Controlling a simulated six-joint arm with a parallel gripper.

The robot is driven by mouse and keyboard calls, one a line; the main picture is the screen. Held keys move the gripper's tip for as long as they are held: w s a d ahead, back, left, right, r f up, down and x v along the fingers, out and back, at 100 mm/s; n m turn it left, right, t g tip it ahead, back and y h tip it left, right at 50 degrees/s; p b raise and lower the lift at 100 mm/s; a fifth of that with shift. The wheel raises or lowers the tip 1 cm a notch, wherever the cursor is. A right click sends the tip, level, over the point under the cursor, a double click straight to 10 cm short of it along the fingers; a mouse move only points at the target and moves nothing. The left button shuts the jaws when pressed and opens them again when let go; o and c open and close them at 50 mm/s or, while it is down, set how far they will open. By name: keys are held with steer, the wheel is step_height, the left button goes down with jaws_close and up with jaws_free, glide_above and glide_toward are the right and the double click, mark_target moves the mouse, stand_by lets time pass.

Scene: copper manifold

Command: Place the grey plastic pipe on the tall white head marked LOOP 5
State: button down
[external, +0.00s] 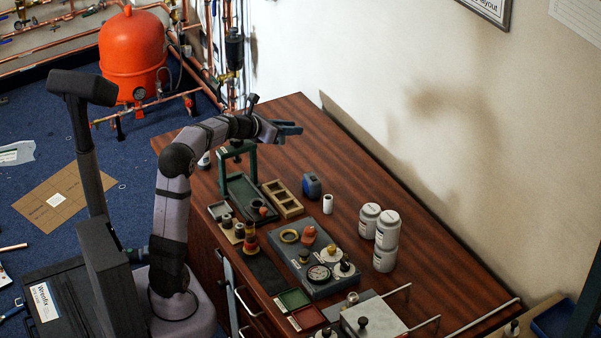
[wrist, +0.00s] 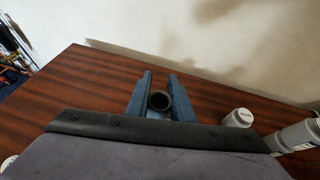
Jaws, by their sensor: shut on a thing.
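My gripper (external: 290,129) is held in the air above the far part of the wooden bench, with its blue fingers pointing right. In the wrist view, the fingers (wrist: 160,80) are shut on the grey plastic pipe (wrist: 159,101), which shows as a dark round open end between them. The pipe cannot be made out in the external view. No LOOP 5 marking is legible.
White jars (external: 387,230) stand on the right of the bench (external: 300,110), one stacked on another. A small white cylinder (external: 328,204) and a blue-black item (external: 312,185) stand nearby. A green stand (external: 251,160) is below my arm. The bench's far end is clear.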

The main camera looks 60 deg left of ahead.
steer(key=s+a+n+y+p, duration=0.2)
steer(key=s+a+p, duration=0.15)
steer(key=a, duration=0.95)
steer(key=n+g+y+p, duration=0.2)
steer(key=n+y+p, duration=0.1)
steer(key=p, duration=0.1)
glide_above(203, 158)
steer(key=w+a, duration=0.4)
step_height(203, 158, down, 4)
step_height(203, 158, down, 11)
steer(key=b, duration=0.1)
steer(key=shift+f+b, duration=0.2)
steer(key=shift+b, duration=0.1)
steer(key=shift+s+f, duration=0.1)
steer(key=shift+f, duration=0.1)
steer(key=c, duration=1.6)
jaws_free()
steer(key=shift+o, duration=0.2)
steer(key=shift+r, duration=0.15)
